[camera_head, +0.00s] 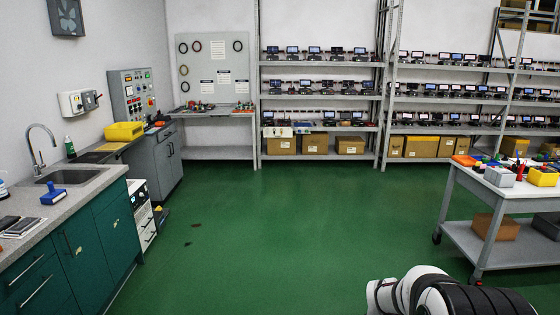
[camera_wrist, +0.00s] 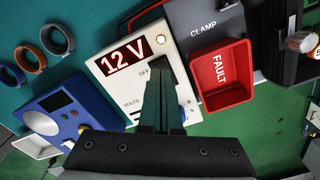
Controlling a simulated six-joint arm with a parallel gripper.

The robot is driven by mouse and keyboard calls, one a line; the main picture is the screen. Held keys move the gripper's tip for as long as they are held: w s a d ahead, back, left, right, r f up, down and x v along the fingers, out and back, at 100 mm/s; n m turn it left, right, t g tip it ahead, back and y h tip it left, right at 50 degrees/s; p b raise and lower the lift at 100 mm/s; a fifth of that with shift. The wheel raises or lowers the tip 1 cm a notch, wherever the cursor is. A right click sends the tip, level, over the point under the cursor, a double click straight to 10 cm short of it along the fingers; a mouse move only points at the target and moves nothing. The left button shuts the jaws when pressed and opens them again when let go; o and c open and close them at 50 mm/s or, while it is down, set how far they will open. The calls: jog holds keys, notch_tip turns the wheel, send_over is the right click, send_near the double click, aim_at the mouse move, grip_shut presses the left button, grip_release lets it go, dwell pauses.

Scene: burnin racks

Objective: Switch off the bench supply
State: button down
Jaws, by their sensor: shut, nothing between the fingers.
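The bench supply (camera_wrist: 112,62) is a white box in the wrist view, left of the centre. A small lamp (camera_wrist: 161,39) beside the display glows warm. The words OFF and VOLTS show on its face. My gripper (camera_wrist: 161,82) is shut and empty, with its fingers over the right part of the supply's face. The fingers hide part of that face, and I cannot see the switch clearly or tell whether they touch it. I cannot make out the supply or my gripper in the head view.
In the wrist view, a red FAULT bin (camera_wrist: 222,77) and a dark box marked CLAMP (camera_wrist: 198,24) stand right of the supply. A blue device (camera_wrist: 68,112) and several coloured rings (camera_wrist: 57,38) lie left. In the head view, a cart (camera_head: 510,192) stands right; open green floor (camera_head: 290,230) fills the middle.

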jog(key=shift+f, duration=0.9)
dwell(0.6)
notch_tip(320, 180, up, 6)
jog(key=shift+r, duration=0.5)
